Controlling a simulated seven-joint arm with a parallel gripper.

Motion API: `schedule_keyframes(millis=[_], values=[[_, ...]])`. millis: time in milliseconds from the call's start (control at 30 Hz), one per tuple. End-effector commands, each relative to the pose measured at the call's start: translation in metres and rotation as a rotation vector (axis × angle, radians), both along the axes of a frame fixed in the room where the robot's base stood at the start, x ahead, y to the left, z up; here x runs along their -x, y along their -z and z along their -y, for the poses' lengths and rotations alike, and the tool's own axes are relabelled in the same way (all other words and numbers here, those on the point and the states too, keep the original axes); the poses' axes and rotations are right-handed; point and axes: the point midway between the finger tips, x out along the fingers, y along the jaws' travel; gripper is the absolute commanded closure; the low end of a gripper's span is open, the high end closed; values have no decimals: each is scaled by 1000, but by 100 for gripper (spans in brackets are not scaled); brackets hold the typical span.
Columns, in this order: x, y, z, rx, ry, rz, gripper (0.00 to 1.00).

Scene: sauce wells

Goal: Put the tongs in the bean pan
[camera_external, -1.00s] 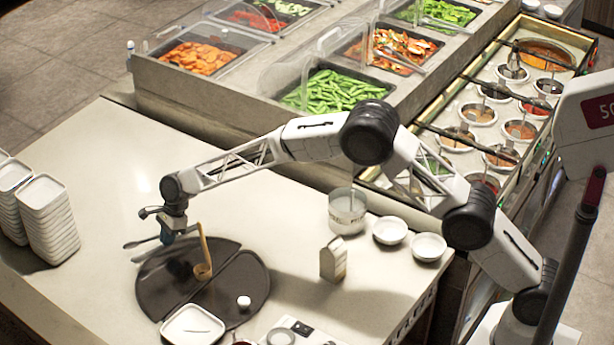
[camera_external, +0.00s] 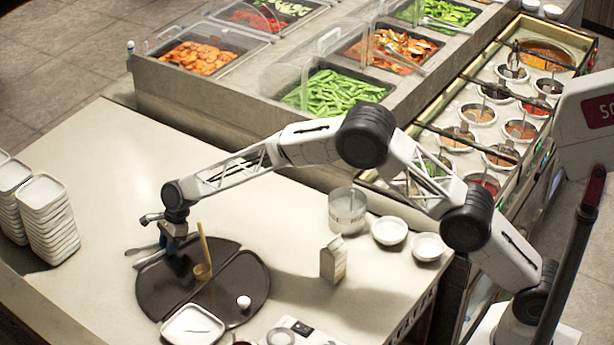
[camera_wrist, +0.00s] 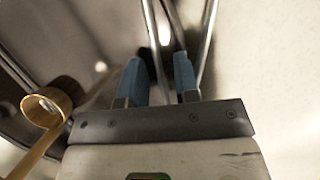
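The silver tongs (camera_external: 148,258) lie at the left edge of a dark round tray (camera_external: 254,280) on the counter. In the wrist view the tongs' metal arms (camera_wrist: 208,35) run up between and beside my blue fingertips. My gripper (camera_external: 174,243) is low over the tray's left part, pointing down. In the wrist view my gripper (camera_wrist: 160,78) has its fingers apart, with at least one tong arm between them; contact is not clear. The bean pan (camera_external: 387,93), filled with green beans, is set in the buffet at the back, far from my gripper.
A tan ladle (camera_external: 203,270) with an upright handle stands close right of my gripper. A white dish (camera_external: 192,325), a small white cup (camera_external: 243,302) and a carton (camera_external: 333,260) are nearby. Stacked white dishes (camera_external: 45,220) stand left. A clear guard (camera_external: 318,62) rises beside the beans.

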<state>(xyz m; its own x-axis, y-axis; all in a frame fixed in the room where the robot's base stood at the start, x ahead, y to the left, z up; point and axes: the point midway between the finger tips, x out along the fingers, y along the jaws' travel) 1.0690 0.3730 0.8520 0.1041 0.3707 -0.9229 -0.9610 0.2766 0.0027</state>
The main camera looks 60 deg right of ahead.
Motion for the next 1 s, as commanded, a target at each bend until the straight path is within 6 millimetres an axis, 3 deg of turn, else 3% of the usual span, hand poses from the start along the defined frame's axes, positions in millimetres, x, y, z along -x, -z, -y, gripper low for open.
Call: schedule_keyframes(millis=[467, 1000], values=[[1, -12, 4, 0, 0, 1, 71], [8, -80, 31, -1, 0, 1, 71]])
